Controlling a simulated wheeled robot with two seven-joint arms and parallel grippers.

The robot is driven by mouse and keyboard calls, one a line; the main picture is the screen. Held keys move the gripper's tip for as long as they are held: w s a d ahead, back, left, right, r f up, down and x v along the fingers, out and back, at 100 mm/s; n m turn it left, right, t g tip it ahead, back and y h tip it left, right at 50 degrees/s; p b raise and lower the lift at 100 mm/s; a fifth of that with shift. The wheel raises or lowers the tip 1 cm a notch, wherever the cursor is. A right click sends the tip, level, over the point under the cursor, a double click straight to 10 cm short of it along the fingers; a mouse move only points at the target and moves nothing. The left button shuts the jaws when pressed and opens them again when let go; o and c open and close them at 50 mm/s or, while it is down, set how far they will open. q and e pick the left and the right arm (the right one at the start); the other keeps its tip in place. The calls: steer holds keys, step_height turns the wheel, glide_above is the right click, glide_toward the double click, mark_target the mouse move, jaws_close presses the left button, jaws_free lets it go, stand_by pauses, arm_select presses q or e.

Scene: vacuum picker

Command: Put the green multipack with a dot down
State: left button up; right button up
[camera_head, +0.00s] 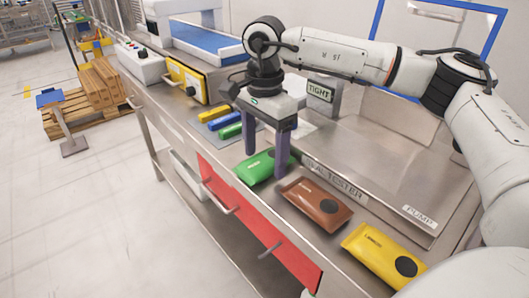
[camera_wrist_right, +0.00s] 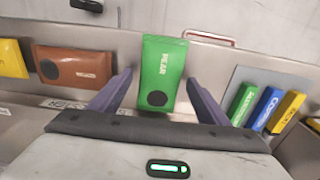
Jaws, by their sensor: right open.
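The green multipack (camera_head: 254,168) with a dark dot lies flat on the steel bench near its front edge. In the right wrist view the green multipack (camera_wrist_right: 165,62) shows its label, and its dot is at the end nearer my gripper. My right gripper (camera_head: 266,160) is open and points down over the pack. In the right wrist view the fingers of the right gripper (camera_wrist_right: 159,82) stand apart on either side of the pack's dotted end, with gaps visible. My left gripper is in neither view.
A brown pack (camera_head: 316,204) and a yellow pack (camera_head: 384,255), both dotted, lie along the bench front to the right. The tester (camera_head: 345,160) stands behind. A red panel (camera_head: 255,220) is below the edge.

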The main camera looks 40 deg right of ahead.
mark_target(264, 159)
step_height(264, 159, up, 12)
steer(key=shift+r+p, duration=0.15)
steer(key=shift+p, duration=0.25)
stand_by(0.5)
